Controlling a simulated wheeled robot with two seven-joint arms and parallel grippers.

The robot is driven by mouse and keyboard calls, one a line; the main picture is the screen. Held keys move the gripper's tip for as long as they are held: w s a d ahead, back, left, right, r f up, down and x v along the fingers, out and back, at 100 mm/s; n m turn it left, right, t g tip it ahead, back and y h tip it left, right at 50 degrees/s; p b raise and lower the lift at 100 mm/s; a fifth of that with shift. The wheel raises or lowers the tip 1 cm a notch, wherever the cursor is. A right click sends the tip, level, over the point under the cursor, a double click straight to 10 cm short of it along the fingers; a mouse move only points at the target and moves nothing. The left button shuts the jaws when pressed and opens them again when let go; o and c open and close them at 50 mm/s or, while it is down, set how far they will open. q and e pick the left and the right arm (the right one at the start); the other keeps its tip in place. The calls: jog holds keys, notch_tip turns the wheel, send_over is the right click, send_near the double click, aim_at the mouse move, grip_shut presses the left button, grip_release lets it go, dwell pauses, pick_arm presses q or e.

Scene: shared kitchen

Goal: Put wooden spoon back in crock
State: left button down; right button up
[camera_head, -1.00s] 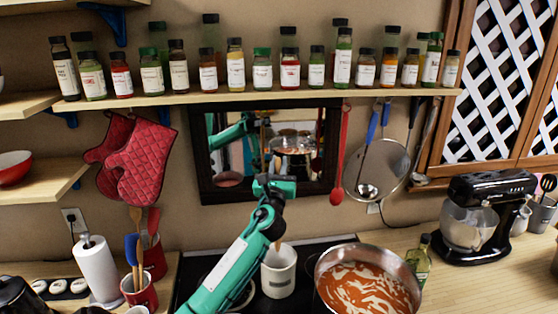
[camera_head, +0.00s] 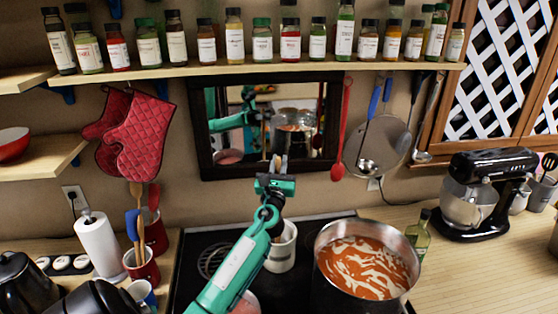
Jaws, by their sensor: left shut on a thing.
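My left gripper (camera_head: 276,168) is raised in front of the wall mirror, above and slightly behind the white crock. It is shut on a slim thing, most likely the wooden spoon, which is largely hidden behind the gripper and wrist. The white crock (camera_head: 285,251) stands upright on the dark stovetop, left of the pot. My forearm covers its left side, and I cannot tell whether the spoon's lower end is inside it. My right gripper is not in view.
A large pot (camera_head: 320,285) of red sauce stands right of the crock. A red utensil crock (camera_head: 143,277), a paper towel roll (camera_head: 98,246) and black kettles (camera_head: 25,285) are at left. A bottle (camera_head: 419,236) and a stand mixer (camera_head: 480,195) are at right.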

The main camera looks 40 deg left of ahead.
pick_arm(q)
jog(key=shift+f+b, duration=0.6)
jog(key=shift+f, duration=0.35)
jog(key=shift+f+b, duration=2.55)
jog(key=shift+f, duration=0.05)
jog(key=c, duration=1.3)
grip_release()
jog(key=o, duration=1.3)
